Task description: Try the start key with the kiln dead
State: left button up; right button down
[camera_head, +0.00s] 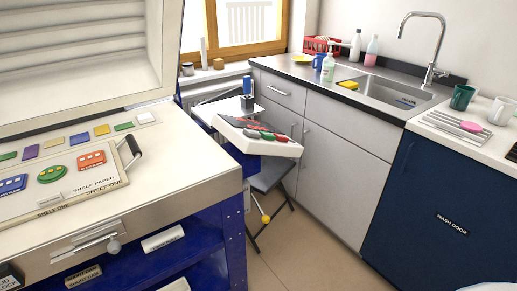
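The kiln (190,165) stands at the left on a blue frame, with its lid (75,55) raised. On it lies a pale board marked "SHELF ONE" and "SHELF PAPER" (112,180), bearing a blue, a green and a red piece. A dark handle (133,148) stands at the board's right edge. A tilted white panel (285,149) with red, green and dark parts sits right of the kiln; I cannot tell whether one is the start key. A dark box (10,276) is cut off at the lower left.
Small coloured pieces (102,130) line the kiln's back strip. A folding stool (272,175) stands below the white panel. The sink counter (340,88) runs along the back, and a blue washer marked "WASH DOOR" (430,200) stands right. The floor (310,250) between is clear.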

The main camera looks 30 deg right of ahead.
aim_at(266, 135)
jog(key=u, duration=0.05)
jog(key=k, duration=0.2)
jog(key=z, duration=1)
